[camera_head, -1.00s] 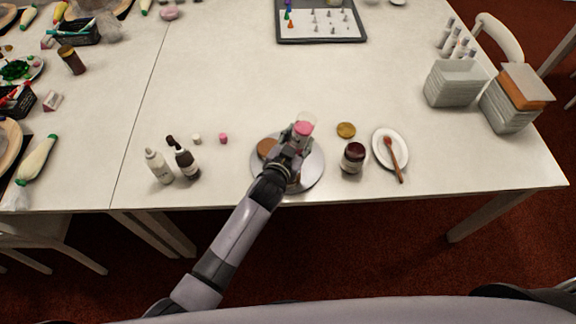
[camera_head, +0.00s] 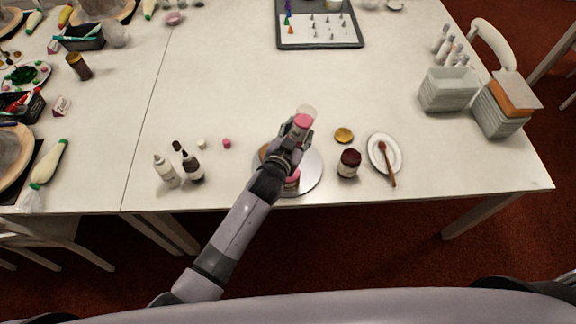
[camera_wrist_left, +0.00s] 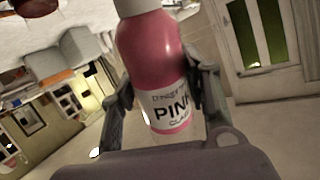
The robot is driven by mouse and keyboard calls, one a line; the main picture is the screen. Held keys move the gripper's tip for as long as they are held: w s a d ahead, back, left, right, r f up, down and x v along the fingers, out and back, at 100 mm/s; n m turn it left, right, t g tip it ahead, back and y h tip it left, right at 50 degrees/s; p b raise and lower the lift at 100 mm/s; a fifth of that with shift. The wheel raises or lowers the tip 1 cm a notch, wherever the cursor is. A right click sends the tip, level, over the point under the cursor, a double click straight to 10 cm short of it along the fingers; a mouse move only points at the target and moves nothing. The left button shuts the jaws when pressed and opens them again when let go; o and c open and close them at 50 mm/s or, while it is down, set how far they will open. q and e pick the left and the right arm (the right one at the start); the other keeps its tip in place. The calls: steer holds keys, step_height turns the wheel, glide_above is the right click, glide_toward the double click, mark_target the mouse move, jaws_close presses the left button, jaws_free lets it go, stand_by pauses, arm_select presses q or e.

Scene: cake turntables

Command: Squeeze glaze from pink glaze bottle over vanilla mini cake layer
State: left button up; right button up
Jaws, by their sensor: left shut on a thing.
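My left gripper (camera_head: 292,145) is shut on the pink glaze bottle (camera_head: 302,122), above the round metal turntable (camera_head: 314,172). In the left wrist view the pink glaze bottle (camera_wrist_left: 152,50) stands between both fingers, its label reading "PINK". That view has the room upside down, so the bottle is tipped with its nozzle end down. A pink-topped round thing (camera_head: 292,180), which looks like the vanilla mini cake layer with glaze on it, shows on the turntable just below my wrist, partly hidden. A brown round layer (camera_head: 263,151) shows at the turntable's left. My right gripper is out of view.
A white bottle (camera_head: 166,171) and a dark bottle (camera_head: 192,167) stand left, near small caps (camera_head: 227,143). A dark-lidded jar (camera_head: 348,163), gold lid (camera_head: 344,135) and a plate (camera_head: 397,148) with a spoon are right. The table's middle behind is clear.

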arm_select(q)
steer(key=shift+f, duration=0.1)
stand_by(0.4)
step_height(320, 180, down, 7)
steer(key=b, duration=0.6)
step_height(320, 180, up, 8)
steer(key=p, duration=0.6)
steer(key=shift+f+p, duration=0.25)
steer(key=shift+p, duration=0.15)
steer(key=shift+f, duration=0.15)
